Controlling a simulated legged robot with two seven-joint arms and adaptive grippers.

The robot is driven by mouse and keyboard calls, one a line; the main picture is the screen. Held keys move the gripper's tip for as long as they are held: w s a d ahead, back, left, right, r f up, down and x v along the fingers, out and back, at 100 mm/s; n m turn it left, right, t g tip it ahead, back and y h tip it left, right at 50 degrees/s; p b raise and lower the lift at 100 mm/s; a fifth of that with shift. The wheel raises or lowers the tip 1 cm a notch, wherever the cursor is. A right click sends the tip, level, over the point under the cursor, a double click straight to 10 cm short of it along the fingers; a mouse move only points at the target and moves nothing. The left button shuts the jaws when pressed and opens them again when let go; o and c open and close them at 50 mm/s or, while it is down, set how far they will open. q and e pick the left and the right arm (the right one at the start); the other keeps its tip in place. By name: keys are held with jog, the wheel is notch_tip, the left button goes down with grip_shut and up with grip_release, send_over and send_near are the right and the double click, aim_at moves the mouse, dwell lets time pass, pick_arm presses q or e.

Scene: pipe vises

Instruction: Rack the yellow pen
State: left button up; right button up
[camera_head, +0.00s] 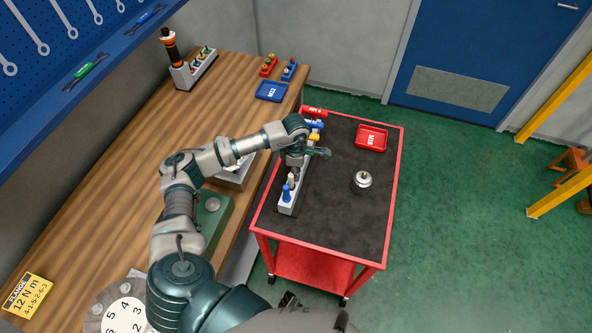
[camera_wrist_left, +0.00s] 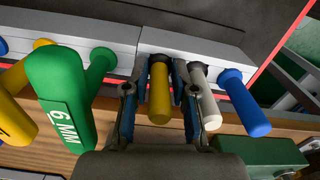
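The yellow pen (camera_wrist_left: 159,92) stands upright between the fingers of my left gripper (camera_wrist_left: 160,80) in the left wrist view. The fingers are close on both sides of it; whether they press on it I cannot tell. Its lower end meets the grey rack (camera_wrist_left: 215,48), in line with a white pen (camera_wrist_left: 204,95) and a blue pen (camera_wrist_left: 243,102) to its right. How deep it sits is hidden. In the head view my left gripper (camera_head: 296,168) is over the rack (camera_head: 288,207) on the cart, and the blue pen (camera_head: 287,192) shows at the near end. My right gripper is not seen.
A large green 6 MM handle (camera_wrist_left: 62,95) stands left of the gripper in the wrist view. The red cart (camera_head: 395,185) holds a red tray (camera_head: 371,138) and a round metal part (camera_head: 362,181). The wooden bench (camera_head: 140,150) is left. The cart's near right is clear.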

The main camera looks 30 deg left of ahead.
pick_arm(q)
jog(key=shift+o, duration=1)
notch_tip(320, 180, up, 12)
jog(key=shift+w+a+f, duration=0.1)
jog(key=shift+w+a, duration=0.05)
